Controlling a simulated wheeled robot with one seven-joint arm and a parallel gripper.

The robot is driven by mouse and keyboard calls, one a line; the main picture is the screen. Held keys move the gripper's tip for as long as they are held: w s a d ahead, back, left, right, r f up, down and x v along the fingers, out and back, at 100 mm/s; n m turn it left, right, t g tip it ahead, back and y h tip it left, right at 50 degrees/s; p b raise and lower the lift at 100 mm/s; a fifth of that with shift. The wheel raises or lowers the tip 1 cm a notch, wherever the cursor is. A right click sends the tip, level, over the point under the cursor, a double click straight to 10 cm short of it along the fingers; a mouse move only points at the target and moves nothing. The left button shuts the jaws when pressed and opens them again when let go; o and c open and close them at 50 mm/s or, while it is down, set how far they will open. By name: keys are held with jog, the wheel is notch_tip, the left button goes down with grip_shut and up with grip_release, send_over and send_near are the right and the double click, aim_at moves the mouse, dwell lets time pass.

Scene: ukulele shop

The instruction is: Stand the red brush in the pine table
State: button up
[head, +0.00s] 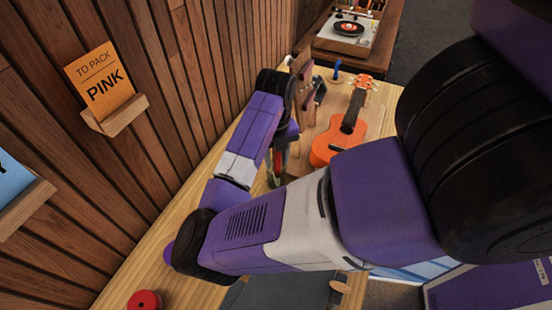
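The pine table (150,262) is a long light-wood top running along the plank wall. My arm reaches across it and covers much of its middle. My gripper (277,170) is low over the table beyond my forearm, left of an orange ukulele. A round red object (145,301) lies at the bottom left, cut by the frame edge, and does not look like a brush.
The orange ukulele (338,138) lies right of my gripper. A brown wooden stand (302,85) and a small blue item (337,70) are behind. A dark mat (275,291) lies at the near edge. A card holder (117,115) juts from the wall. A record player (345,32) stands beyond.

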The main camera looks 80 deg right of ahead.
notch_tip(320, 180, up, 12)
jog(key=shift+f, duration=0.2)
dwell(0.7)
